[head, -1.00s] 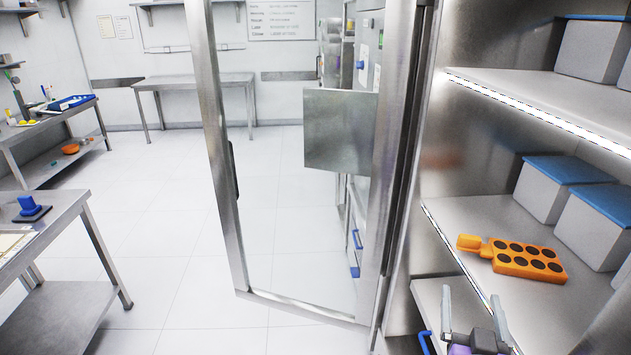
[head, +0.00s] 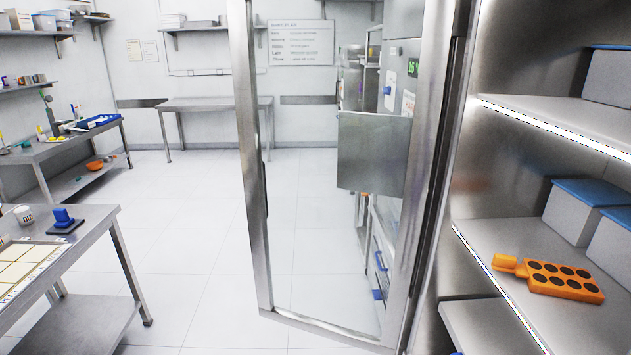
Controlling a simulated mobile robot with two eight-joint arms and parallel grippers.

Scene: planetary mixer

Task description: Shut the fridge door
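The fridge door (head: 247,152) is a glass panel in a steel frame and stands wide open in the middle of the head view. Its hinge side is at the right, by the fridge opening. A dark handle (head: 264,189) sits on its free left edge. The fridge interior, with its shelf (head: 500,232), shows at the right. Neither of my grippers is in the picture.
An orange tray with dark round wells (head: 565,281) and grey boxes with blue lids (head: 575,212) are on the fridge shelves. A steel table (head: 85,291) stands at the left front. The tiled floor (head: 195,230) left of the door is clear.

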